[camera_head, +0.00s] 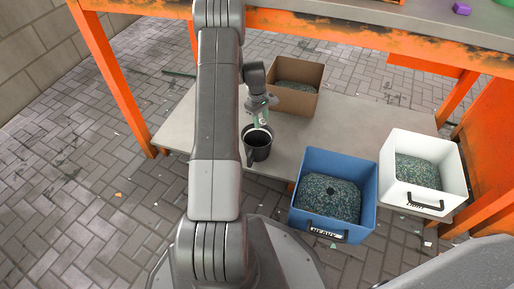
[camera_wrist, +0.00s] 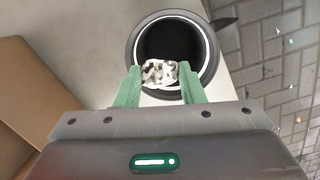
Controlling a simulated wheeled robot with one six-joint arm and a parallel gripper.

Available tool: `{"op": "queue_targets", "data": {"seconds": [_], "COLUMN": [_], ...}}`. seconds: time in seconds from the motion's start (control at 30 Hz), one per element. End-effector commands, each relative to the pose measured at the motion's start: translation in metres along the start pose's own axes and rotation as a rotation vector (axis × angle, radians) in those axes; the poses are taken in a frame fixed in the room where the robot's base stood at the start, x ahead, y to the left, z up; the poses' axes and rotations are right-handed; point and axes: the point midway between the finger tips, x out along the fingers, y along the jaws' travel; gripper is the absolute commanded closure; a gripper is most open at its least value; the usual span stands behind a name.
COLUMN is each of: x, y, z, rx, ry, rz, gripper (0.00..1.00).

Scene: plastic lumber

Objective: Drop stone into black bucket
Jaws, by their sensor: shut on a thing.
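The black bucket (camera_head: 258,150) stands on the low grey shelf, left of the blue bin. In the wrist view the bucket (camera_wrist: 214,50) is seen from above, with a pale ring at its rim and a dark inside. My gripper (camera_head: 262,122) is over the bucket. In the wrist view the green fingers of my gripper (camera_wrist: 159,78) are shut on a small white stone with dark patches (camera_wrist: 159,72). The stone shows over the near part of the bucket's mouth. Its height above the rim is hard to tell. The stone is too small to make out in the head view.
A cardboard box (camera_head: 312,78) stands just behind the bucket. A blue bin (camera_head: 300,185) and a white bin (camera_head: 455,180), both with speckled filling, stand to the right. Orange frame posts (camera_head: 110,75) and an upper bench surround the shelf (camera_head: 185,122).

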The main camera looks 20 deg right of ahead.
Motion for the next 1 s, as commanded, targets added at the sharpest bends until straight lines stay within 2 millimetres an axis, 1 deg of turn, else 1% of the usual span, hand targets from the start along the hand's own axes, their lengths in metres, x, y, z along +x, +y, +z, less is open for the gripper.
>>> {"op": "queue_targets", "data": {"seconds": [0.17, 0.2, 0.27, 0.3, 0.33, 0.57, 0.67, 0.77, 1.0], "x": [-0.001, -0.001, -0.001, -0.001, -0.001, 0.0, -0.003, -0.012, -0.048], "y": [0.0, 0.0, 0.0, 0.0, 0.0, 0.0, 0.0, 0.0, 0.0], "z": [0.0, 0.0, 0.0, 0.0, 0.0, 0.0, 0.0, 0.002, 0.007], "rx": [0.0, 0.0, 0.0, 0.0, 0.0, 0.0, 0.0, 0.0, 0.0], "ry": [0.0, 0.0, 0.0, 0.0, 0.0, 0.0, 0.0, 0.001, 0.001], "rz": [0.001, 0.0, 0.0, 0.0, 0.0, 0.0, 0.0, 0.001, 0.0], "gripper": [0.87, 0.62, 0.51, 0.43, 0.39, 0.39, 0.39, 0.39, 0.39]}}
